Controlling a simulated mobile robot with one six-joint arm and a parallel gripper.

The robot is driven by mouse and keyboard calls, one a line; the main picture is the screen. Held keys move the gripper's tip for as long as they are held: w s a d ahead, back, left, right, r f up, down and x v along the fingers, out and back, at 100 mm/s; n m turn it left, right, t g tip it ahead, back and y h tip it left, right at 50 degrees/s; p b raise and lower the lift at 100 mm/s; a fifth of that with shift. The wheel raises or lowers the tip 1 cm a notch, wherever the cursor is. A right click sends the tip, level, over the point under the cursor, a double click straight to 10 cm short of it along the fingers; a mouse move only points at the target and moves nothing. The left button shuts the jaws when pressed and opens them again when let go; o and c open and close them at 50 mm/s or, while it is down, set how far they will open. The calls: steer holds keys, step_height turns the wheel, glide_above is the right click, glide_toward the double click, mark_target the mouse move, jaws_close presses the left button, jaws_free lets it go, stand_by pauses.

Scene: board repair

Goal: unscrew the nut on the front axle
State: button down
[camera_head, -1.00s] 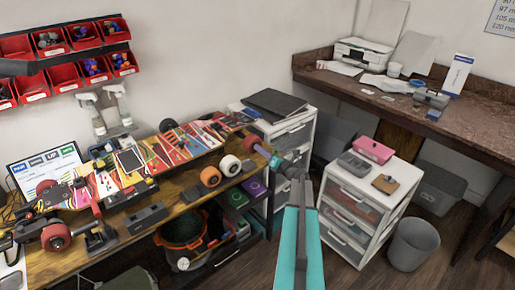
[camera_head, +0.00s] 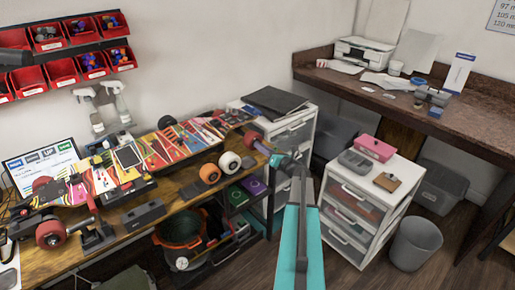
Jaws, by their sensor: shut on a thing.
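A skateboard (camera_head: 172,147) covered in bright graphics lies along the workbench, with a dark red wheel (camera_head: 52,234) at its left end. Near its right end is a small reddish wheel-like part (camera_head: 249,139). My gripper (camera_head: 279,161) is at the end of my teal arm, to the right of that part. It is shut on a small purplish piece (camera_head: 263,148), which lies in line with the reddish part; I cannot tell whether they touch. The nut and the axle are too small or hidden to make out.
An orange wheel (camera_head: 209,173) and a white wheel (camera_head: 230,162) are at the bench's front edge. A white drawer unit (camera_head: 348,237) stands right of my arm, with a grey bin (camera_head: 415,243) beside it.

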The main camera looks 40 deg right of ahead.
steer(key=shift+s, duration=0.1)
stand_by(0.3)
steer(key=shift+s+a, duration=0.15)
steer(key=shift+s, duration=1.35)
steer(key=s+r+p, duration=0.4)
steer(key=s+r, duration=0.2)
steer(key=r, duration=0.1)
steer(key=shift+a, duration=0.2)
stand_by(0.9)
stand_by(0.5)
